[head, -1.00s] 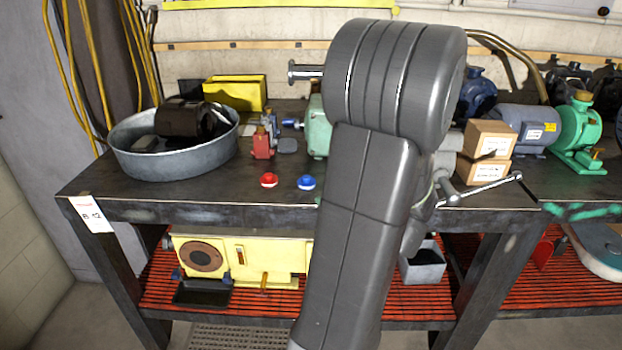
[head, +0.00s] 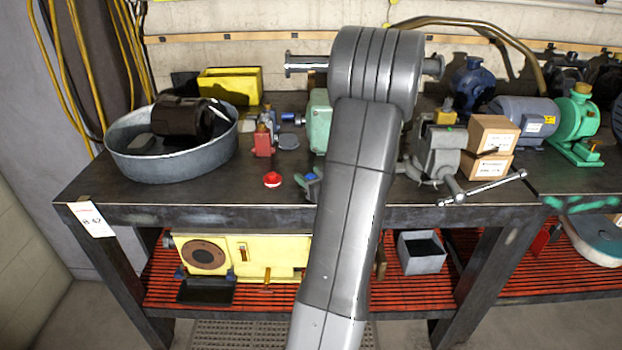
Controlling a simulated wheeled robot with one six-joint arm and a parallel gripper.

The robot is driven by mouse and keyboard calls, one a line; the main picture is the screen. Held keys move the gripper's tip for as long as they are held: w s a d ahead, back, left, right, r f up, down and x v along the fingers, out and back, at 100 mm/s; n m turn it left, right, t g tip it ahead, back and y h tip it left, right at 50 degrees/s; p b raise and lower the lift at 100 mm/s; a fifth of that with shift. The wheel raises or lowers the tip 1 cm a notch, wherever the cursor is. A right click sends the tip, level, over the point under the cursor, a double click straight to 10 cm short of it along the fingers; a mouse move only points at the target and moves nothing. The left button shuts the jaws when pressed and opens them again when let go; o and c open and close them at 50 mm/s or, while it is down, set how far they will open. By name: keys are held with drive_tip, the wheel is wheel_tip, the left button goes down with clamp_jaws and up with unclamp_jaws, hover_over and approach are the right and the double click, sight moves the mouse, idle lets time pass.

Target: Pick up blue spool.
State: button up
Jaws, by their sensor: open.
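The blue spool (head: 311,176) is on the bench top near its front edge, just left of my arm. Only a small blue part of it shows; the rest is covered. Dark greenish fingers of my gripper (head: 306,186) show at the spool, by my arm's left edge. The gripper is open, with most of it hidden behind my arm. I cannot tell whether the fingers touch the spool or stand around it.
A red spool (head: 272,180) stands just left. Behind are a red-and-grey part (head: 264,141) and a green block (head: 320,122). A metal basin (head: 170,160) is at left; a vise (head: 437,155) and boxes (head: 490,150) are at right. The bench front left is clear.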

drive_tip(key=c, duration=0.9)
drive_tip(key=shift+o, duration=0.2)
